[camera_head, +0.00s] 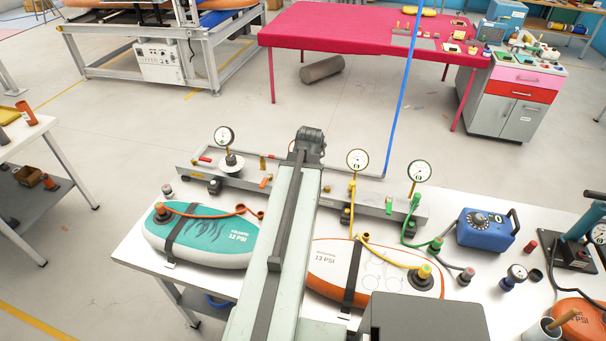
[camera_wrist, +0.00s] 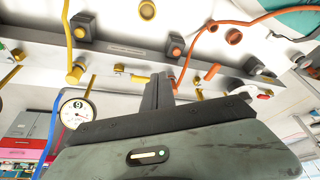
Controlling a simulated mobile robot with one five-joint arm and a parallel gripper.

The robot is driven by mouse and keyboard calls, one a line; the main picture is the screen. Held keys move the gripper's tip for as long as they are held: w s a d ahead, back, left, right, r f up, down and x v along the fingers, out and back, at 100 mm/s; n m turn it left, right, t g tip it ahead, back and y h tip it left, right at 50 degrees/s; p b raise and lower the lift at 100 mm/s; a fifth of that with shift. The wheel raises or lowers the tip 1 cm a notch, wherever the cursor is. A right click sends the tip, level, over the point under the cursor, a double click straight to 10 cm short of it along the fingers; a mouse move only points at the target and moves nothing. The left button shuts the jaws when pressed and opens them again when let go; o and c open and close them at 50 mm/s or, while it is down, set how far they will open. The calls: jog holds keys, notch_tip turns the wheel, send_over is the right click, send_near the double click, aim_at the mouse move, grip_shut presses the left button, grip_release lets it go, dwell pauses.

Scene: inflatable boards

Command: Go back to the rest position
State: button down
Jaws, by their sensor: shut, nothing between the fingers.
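My gripper (camera_wrist: 158,88) shows in the wrist view with its dark fingers together and nothing between them. It points toward the grey manifold rail (camera_wrist: 215,62), near an orange-handled valve (camera_wrist: 180,84); I cannot tell the exact gap. In the head view my arm reaches straight out over the white workbench (camera_head: 138,252), between the two boards. Its far end is above the manifold rail (camera_head: 385,202), and the fingers are hidden there.
A teal board (camera_head: 205,250) lies left of my arm and a white-orange board (camera_head: 335,258) right of it. Pressure gauges (camera_head: 357,160) stand up from the rail. Yellow (camera_head: 385,252) and orange hoses (camera_head: 205,213) run nearby. A blue pump box (camera_head: 485,229) sits right.

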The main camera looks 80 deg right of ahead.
jog(key=shift+f, duration=0.1)
dwell(0.3)
jog(key=w+a+f+n+t+b, duration=0.1)
jog(key=w+a+n, duration=0.15)
jog(key=w, duration=0.95)
jog(key=w+a+f+n+t+b, duration=0.15)
jog(key=w+a, duration=0.25)
jog(key=w, duration=0.9)
jog(key=w+a+n+y, duration=0.2)
jog(key=w+a+n, duration=0.3)
jog(key=w+a, duration=1)
jog(key=w+a+f+n+y+b, duration=0.15)
jog(key=w+a, duration=0.25)
jog(key=a, duration=0.5)
jog(key=w+a+n+g, duration=0.1)
jog(key=w+a+n, duration=0.1)
jog(key=w+a, duration=0.45)
jog(key=w+a+f+n+y, duration=0.1)
jog(key=w+a, duration=0.1)
jog(key=a, duration=0.8)
jog(key=s+a+g, duration=0.1)
jog(key=s+a, duration=0.1)
jog(key=a, duration=0.6)
jog(key=s+a+f+g+b, duration=0.1)
jog(key=s+a+g, duration=0.1)
jog(key=a, duration=0.5)
jog(key=shift+s+a+f, duration=0.15)
jog(key=shift+a+f, duration=0.15)
jog(key=shift+a, duration=0.1)
